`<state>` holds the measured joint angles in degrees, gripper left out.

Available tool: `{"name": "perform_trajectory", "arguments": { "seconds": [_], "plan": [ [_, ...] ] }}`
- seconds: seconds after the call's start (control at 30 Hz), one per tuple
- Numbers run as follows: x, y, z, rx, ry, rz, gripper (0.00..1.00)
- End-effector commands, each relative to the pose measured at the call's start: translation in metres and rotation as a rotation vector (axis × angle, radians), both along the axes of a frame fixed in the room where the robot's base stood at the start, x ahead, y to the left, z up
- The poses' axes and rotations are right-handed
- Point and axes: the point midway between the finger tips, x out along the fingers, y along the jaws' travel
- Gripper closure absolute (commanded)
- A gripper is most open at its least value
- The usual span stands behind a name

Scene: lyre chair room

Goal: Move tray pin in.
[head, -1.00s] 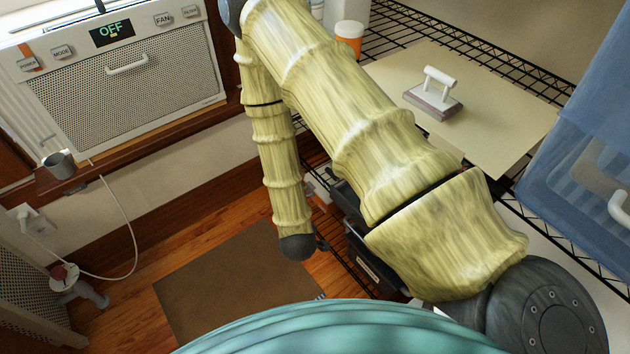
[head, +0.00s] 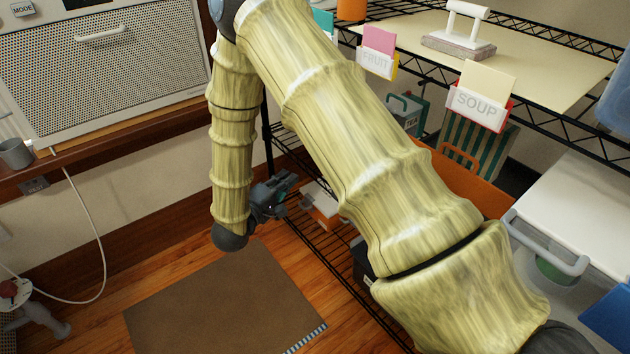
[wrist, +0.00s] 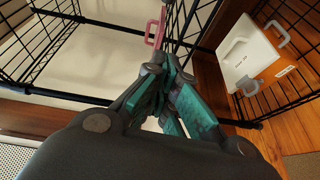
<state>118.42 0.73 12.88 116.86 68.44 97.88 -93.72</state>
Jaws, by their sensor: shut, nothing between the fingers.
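My gripper (head: 272,194) hangs low at the left front of the wire shelving, beside a rack post. It holds nothing. Its teal fingers (wrist: 172,100) are close together in the wrist view. A white box (wrist: 252,52) with grey handles and small unreadable print is right of the fingers, apart from them. A pink handle-shaped piece (wrist: 155,28) shows beyond the fingers. In the head view a white and orange box (head: 322,207) is on the low shelf, right of my gripper. I cannot tell which thing is the tray pin; no such label is readable.
The wire shelving (head: 318,246) fills the right side. A SOUP holder (head: 478,104) and a FRUIT holder (head: 376,62) hang on its upper edge. An orange crate (head: 470,190) and a white-lidded bin (head: 590,205) stand below. A brown mat (head: 225,305) lies on open floor.

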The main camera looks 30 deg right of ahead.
Motion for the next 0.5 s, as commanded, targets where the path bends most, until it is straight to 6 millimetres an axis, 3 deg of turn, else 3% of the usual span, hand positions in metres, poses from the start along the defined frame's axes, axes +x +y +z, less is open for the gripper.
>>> {"name": "perform_trajectory", "arguments": {
  "seconds": [0.27,0.5],
  "plan": [
    [0.003,-0.004,0.003,-0.055,0.024,-0.051,1.0],
    [0.015,-0.033,0.001,-0.053,0.023,-0.052,1.0]
  ]
}}
